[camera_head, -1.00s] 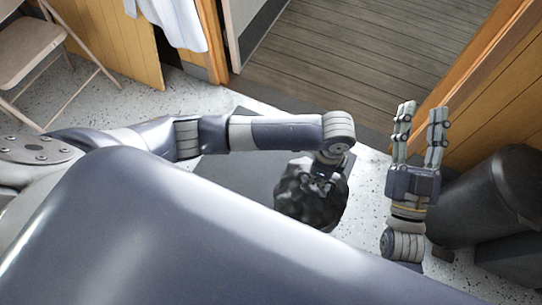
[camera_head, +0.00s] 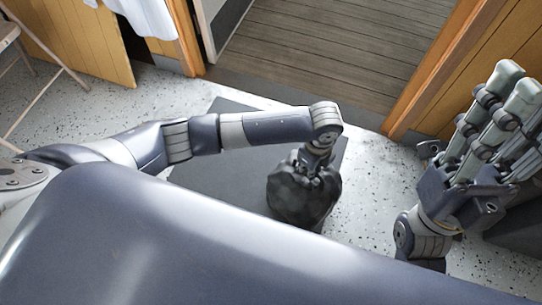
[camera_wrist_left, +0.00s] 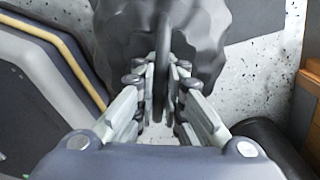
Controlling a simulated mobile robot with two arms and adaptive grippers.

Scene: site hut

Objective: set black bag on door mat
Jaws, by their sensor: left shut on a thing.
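The black bag (camera_head: 303,200) is a dark, lumpy, tied sack in the head view. My left gripper (camera_head: 318,160) is above it, shut on its gathered top. In the left wrist view the fingers (camera_wrist_left: 165,95) pinch a dark strip of the bag, and its bulging body (camera_wrist_left: 165,35) lies beyond them. The door mat (camera_head: 225,165) is a flat dark grey rectangle on the floor; my arm partly covers it. The bag overlaps the mat's right part in the picture; whether it touches the mat I cannot tell. My right gripper (camera_head: 500,105) points up at the right, empty, with fingers apart.
A doorway with a wooden plank floor (camera_head: 320,50) lies beyond the mat. Its wooden frame (camera_head: 440,70) is at the right. A dark bin-like object (camera_head: 515,225) is partly hidden behind my right gripper. A folding chair (camera_head: 45,65) stands at far left. Speckled floor (camera_head: 365,175) is clear right of the mat.

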